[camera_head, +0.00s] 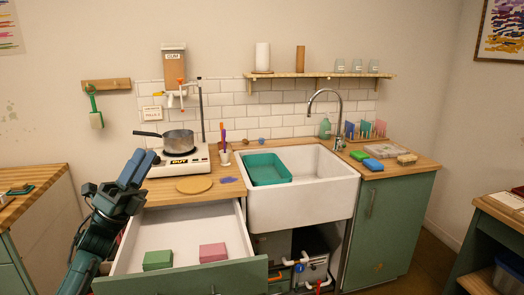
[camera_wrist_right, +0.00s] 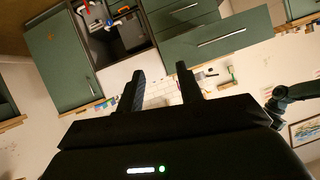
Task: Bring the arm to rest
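My left gripper (camera_head: 138,167) is raised at the left of the head view, in front of the hot plate and above the left side of the open drawer. Its fingers point up and look close together; whether they are shut is unclear, and no object shows in them. My right gripper (camera_wrist_right: 160,82) shows only in the right wrist view, with its two dark fingers apart and nothing between them. Another arm of mine (camera_wrist_right: 292,97) shows at the right of that view.
The open drawer (camera_head: 185,233) juts out, holding a green block (camera_head: 157,260) and a pink block (camera_head: 213,252). A pot (camera_head: 178,139) sits on the hot plate (camera_head: 181,160). A teal tub (camera_head: 268,169) rests in the white sink (camera_head: 308,204). Wooden counter (camera_head: 20,180) stands at left.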

